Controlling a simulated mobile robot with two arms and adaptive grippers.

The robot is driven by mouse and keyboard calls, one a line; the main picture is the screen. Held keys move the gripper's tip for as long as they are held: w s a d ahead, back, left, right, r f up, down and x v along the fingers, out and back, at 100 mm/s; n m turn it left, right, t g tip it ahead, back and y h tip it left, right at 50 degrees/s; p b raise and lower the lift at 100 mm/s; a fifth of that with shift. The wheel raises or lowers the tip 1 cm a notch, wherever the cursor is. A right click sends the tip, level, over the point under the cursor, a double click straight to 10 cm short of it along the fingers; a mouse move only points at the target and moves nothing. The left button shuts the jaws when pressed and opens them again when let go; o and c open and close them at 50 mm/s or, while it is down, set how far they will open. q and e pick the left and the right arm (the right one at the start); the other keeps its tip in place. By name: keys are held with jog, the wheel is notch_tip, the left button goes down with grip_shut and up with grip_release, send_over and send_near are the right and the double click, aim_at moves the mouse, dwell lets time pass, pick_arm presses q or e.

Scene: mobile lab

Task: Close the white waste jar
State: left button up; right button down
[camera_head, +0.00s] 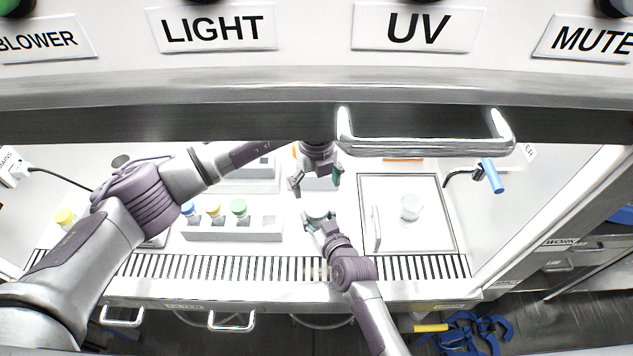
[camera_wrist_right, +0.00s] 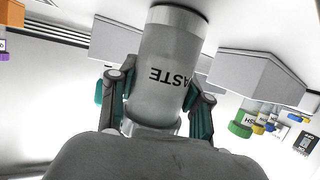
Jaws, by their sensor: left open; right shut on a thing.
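The waste jar (camera_wrist_right: 160,70) is a pale translucent cylinder with black lettering reading "ASTE", upside down in the right wrist view. My right gripper (camera_wrist_right: 155,112) is shut on it, with a finger on each side near its top end. In the head view the jar (camera_head: 318,213) is a small pale round shape between the fingers of my right gripper (camera_head: 319,221). My left gripper (camera_head: 316,185) is open and empty, just beyond the jar and apart from it. Whether a lid sits on the jar cannot be told.
A rack (camera_head: 232,233) with several colour-capped bottles stands left of the jar. A tray (camera_head: 440,242) to the right bears a pale translucent vessel (camera_head: 411,207). A metal handle (camera_head: 425,148) and the cabinet's front edge hang above the work area. A slotted grille (camera_head: 220,267) runs along the front.

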aim_at(316, 207)
dwell(0.3)
pick_arm(q)
jog(key=shift+f, duration=4.05)
jog(key=c, duration=1.2)
jog(key=m, duration=0.5)
jog(key=shift+w+r, duration=0.1)
jog(key=m, duration=0.5)
jog(key=shift+m, duration=0.3)
jog(key=m, duration=1.1)
jog(key=o, duration=1.4)
jog(key=shift+c, duration=0.2)
